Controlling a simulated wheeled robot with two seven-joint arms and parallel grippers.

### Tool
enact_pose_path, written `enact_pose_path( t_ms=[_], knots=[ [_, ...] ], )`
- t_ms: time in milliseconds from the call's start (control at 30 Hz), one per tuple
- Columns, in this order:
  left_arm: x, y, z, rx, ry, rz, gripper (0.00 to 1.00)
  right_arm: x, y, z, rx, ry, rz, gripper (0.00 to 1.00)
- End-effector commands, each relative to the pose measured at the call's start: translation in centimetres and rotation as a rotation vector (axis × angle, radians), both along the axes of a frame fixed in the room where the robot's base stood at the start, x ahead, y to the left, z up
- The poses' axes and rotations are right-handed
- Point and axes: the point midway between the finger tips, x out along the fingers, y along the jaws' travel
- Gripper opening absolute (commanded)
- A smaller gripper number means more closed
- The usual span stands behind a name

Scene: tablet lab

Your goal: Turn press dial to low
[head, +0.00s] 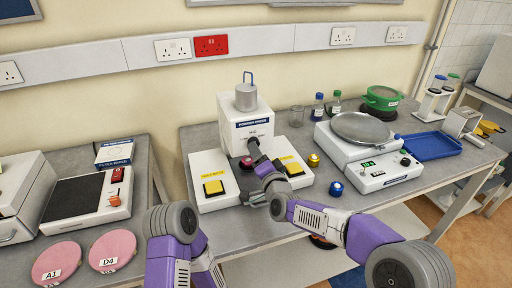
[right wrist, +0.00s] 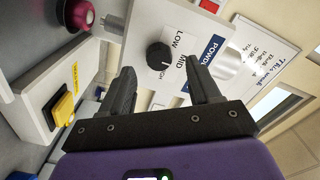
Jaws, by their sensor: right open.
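The powder press (head: 246,125) is a white unit with a blue label and a metal cylinder on top, standing on the bench in the head view. Its round black dial (right wrist: 160,56) shows in the right wrist view beside the printed words LOW and MID. I cannot tell for certain which word its pointer faces. My right gripper (right wrist: 164,80) is open, its two dark fingers apart with the dial beyond and between their tips. No contact with the dial is visible. My left gripper is out of view.
Yellow buttons (head: 213,187) sit on the press base, with a red knob (right wrist: 78,14) near its middle. Pink discs (head: 112,248) lie on the left bench.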

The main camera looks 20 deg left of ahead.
Motion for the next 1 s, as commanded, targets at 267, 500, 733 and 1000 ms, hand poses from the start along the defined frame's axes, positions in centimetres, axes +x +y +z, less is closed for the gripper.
enact_pose_path(
  t_ms=[267, 500, 733, 1000],
  knots=[
    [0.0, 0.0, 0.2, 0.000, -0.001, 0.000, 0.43, 2.7, 1.8, -0.1, -0.001, 0.000, -0.001, 0.62],
    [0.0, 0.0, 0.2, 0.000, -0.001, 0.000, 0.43, 3.3, 2.2, -0.1, -0.002, 0.001, 0.000, 0.62],
    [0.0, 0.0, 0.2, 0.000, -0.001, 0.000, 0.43, 3.3, 2.2, -0.1, -0.002, 0.001, 0.000, 0.61],
    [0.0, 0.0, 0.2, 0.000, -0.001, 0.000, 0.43, 3.3, 2.2, -0.1, -0.001, 0.000, -0.001, 0.19]
  ],
)
